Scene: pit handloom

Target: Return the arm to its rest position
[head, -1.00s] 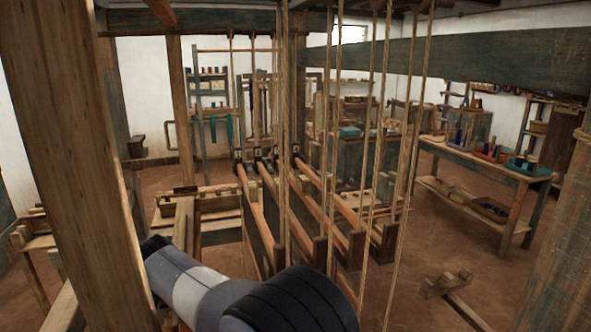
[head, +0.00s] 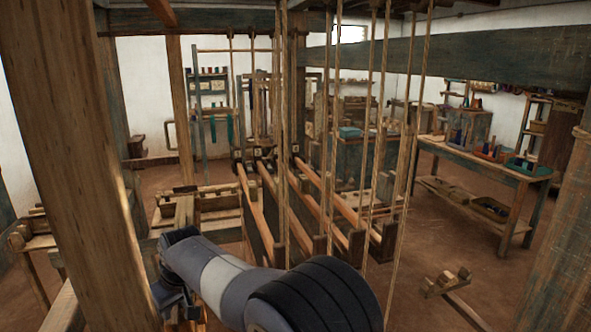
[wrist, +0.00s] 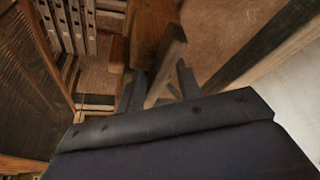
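My arm (head: 222,280) reaches across the lower part of the head view, from the lower middle towards the left post. Its wrist end bends down beside the post, and the fingertips cannot be made out there. In the wrist view my gripper (wrist: 160,82) shows two dark fingers standing apart, so it is open. A wooden piece (wrist: 168,58) shows between and beyond the fingers. I cannot tell how far it is from them, and no grip on it shows.
A thick wooden post (head: 65,150) stands close at left. Hanging ropes (head: 375,150) and long wooden bars (head: 310,205) fill the middle. A side table (head: 480,165) with coloured spools stands at right. The floor (head: 420,240) at right is largely clear.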

